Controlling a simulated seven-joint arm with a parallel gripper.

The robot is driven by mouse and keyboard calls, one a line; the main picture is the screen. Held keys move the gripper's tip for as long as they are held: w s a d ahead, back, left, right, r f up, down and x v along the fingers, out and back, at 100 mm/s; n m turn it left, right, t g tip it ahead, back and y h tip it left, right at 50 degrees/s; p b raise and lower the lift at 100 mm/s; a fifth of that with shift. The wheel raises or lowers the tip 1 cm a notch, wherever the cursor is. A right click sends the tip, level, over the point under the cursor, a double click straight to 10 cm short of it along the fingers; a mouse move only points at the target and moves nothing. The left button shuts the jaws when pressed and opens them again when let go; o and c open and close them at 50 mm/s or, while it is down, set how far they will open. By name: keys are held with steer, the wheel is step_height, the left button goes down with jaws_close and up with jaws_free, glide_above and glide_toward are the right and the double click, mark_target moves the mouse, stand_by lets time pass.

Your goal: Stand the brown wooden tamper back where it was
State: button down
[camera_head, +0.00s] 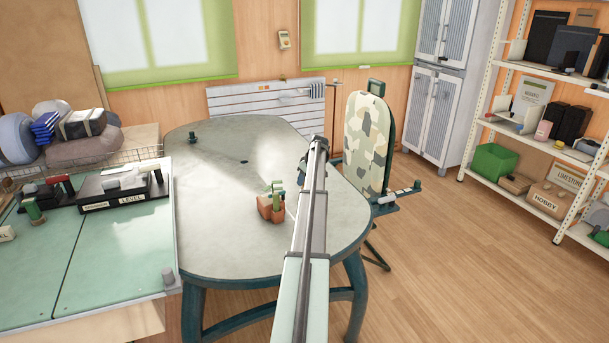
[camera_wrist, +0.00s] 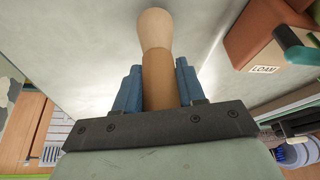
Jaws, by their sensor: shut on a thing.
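My gripper (camera_wrist: 158,88) is shut on the brown wooden tamper (camera_wrist: 156,75), with a blue finger on each side of it. The tamper has a brown shaft and a paler, rounded end (camera_wrist: 154,28) pointing away from the gripper. The grey table top (camera_wrist: 95,45) fills much of the wrist view behind it; I cannot tell whether the tamper touches it. In the head view my arm reaches over the right part of the table (camera_head: 215,215). There the tamper is hidden, and only a dark bit of the gripper (camera_head: 304,164) shows.
A brown box labelled LOAM (camera_wrist: 262,50) with green-handled things stands near the gripper; it also shows left of my arm in the head view (camera_head: 268,209). A small dark teal object (camera_head: 194,139) stands at the table's back left.

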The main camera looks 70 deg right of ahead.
steer(key=shift+f, duration=0.5)
steer(key=shift+f, duration=0.55)
stand_by(0.5)
steer(key=c, duration=0.6)
jaws_free()
steer(key=shift+r, duration=0.1)
steer(key=v, duration=1.3)
steer(key=shift+s+r, duration=0.2)
steer(key=shift+r, duration=0.1)
